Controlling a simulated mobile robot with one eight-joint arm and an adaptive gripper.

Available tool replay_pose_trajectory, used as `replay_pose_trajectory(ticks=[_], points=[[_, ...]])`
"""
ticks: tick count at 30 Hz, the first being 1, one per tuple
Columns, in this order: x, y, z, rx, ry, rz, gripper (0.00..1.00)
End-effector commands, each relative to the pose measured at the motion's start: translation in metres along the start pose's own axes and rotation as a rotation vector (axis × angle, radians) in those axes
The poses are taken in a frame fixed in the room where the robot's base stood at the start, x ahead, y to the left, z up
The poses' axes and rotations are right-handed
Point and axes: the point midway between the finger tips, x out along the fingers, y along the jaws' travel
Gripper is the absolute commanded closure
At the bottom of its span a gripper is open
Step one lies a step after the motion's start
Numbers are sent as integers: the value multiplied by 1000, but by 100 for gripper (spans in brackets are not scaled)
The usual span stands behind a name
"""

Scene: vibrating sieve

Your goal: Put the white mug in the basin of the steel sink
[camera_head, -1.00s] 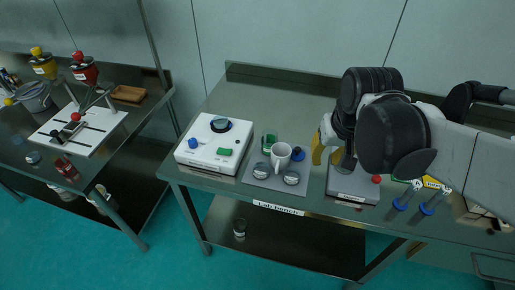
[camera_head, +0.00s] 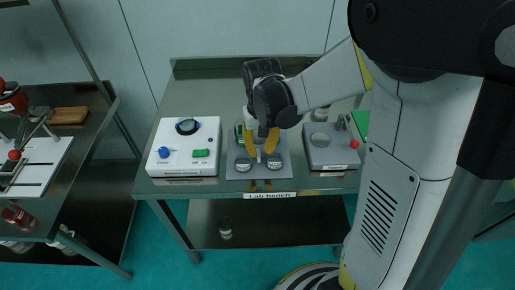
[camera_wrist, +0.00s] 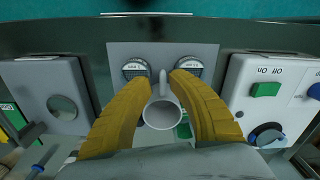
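The white mug (camera_wrist: 162,114) stands on a grey plate on the bench, its handle pointing toward the bench's front edge. In the head view it is mostly hidden behind my gripper (camera_head: 260,151). In the wrist view my gripper (camera_wrist: 161,80) has its two yellow fingers apart, one on each side of the mug, with the fingertips near the handle. Gaps appear between fingers and mug, so the gripper looks open around it; contact is not clear. No steel sink basin can be made out in these views.
Lidded round containers (camera_wrist: 136,68) sit close to the fingertips on the grey plate (camera_wrist: 205,52). A white device with blue and green controls (camera_head: 186,146) stands left, a grey device with a red knob (camera_head: 331,146) right. The bench back (camera_head: 205,82) is clear.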

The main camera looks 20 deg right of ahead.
Motion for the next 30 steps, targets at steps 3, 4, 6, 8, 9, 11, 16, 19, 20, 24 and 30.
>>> replay_pose_trajectory(ticks=[3,4,6,8,9,11,16,19,20,24,30], points=[[19,-2,-1,-1,0,0,78],[24,-2,-2,-1,0,0,78],[36,-3,-2,-1,0,0,78],[44,-3,-2,-1,1,0,78],[47,-3,-2,0,1,0,78],[48,-3,-1,0,1,0,78],[46,-3,-1,0,0,0,79],[46,-3,-1,0,1,0,100],[46,-3,-1,0,1,0,100],[46,-3,-1,0,1,0,100],[46,-3,-1,0,1,0,100]])
